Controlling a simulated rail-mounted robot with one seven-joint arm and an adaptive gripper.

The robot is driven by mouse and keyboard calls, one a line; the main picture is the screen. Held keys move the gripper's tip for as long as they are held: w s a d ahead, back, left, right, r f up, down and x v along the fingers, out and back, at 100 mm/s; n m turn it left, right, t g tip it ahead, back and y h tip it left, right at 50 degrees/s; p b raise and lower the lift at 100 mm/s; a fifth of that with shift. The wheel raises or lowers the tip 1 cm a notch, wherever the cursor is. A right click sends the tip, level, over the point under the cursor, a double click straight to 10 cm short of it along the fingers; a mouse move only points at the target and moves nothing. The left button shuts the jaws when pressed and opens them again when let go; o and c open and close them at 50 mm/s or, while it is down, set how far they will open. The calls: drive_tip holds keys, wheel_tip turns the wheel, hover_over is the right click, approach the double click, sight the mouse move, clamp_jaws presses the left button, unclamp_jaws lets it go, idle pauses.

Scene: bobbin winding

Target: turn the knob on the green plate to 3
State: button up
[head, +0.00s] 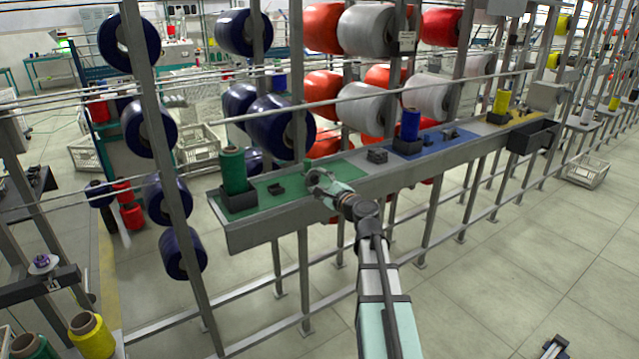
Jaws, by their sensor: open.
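The green plate (343,168) lies on the left part of the long grey rail shelf. A green bobbin (233,171) stands upright in a dark holder at its left end. A small dark fitting (276,189) sits on the plate right of the bobbin. My gripper (314,178) is open above the plate, right of that fitting. A small green upright piece (307,166) shows just behind the fingers. I cannot tell whether it is the knob, and no scale or number is readable. The gripper hides part of the plate, and I cannot tell whether it touches anything.
A blue plate with a blue bobbin (410,124) and a yellow plate with a yellow bobbin (501,102) follow along the shelf. A dark box (532,136) hangs at its right end. Frame posts and large spools stand behind. The floor at right is mostly clear.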

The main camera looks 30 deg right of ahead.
drive_tip(key=s+d, duration=0.1)
drive_tip(key=s, duration=1.1)
drive_tip(key=shift+d, duration=0.3)
drive_tip(key=shift+w, duration=0.1)
drive_tip(key=s+a+f+n+g+p, duration=0.1)
drive_tip(key=s+a+f+n+g, duration=0.35)
drive_tip(key=f, duration=0.85)
drive_tip(key=s+a+f+n+g+y, duration=0.1)
drive_tip(key=s+a+f+n+g, duration=0.35)
drive_tip(key=f, duration=0.75)
drive_tip(key=s+a+f+n+g+p, duration=0.1)
drive_tip(key=s+a+f+n+g, duration=0.3)
drive_tip(key=f, duration=0.9)
drive_tip(key=s+a+f+n+g+h, duration=0.1)
drive_tip(key=s+a+f+n+g, duration=0.2)
drive_tip(key=s+f, duration=0.3)
drive_tip(key=s+a+f+n+g+h+p, duration=0.1)
drive_tip(key=s+a+f+n+g, duration=0.2)
drive_tip(key=s, duration=1.2)
drive_tip(key=s+a+f+n+g+h+p, duration=0.1)
drive_tip(key=s+a+f+n+g, duration=0.2)
drive_tip(key=s+f, duration=0.6)
drive_tip(key=s+a+g, duration=0.1)
drive_tip(key=a+g, duration=0.1)
drive_tip(key=shift+s+a+f+g+h, duration=0.15)
drive_tip(key=shift+s+f+g+h, duration=0.15)
drive_tip(key=shift+s, duration=0.1)
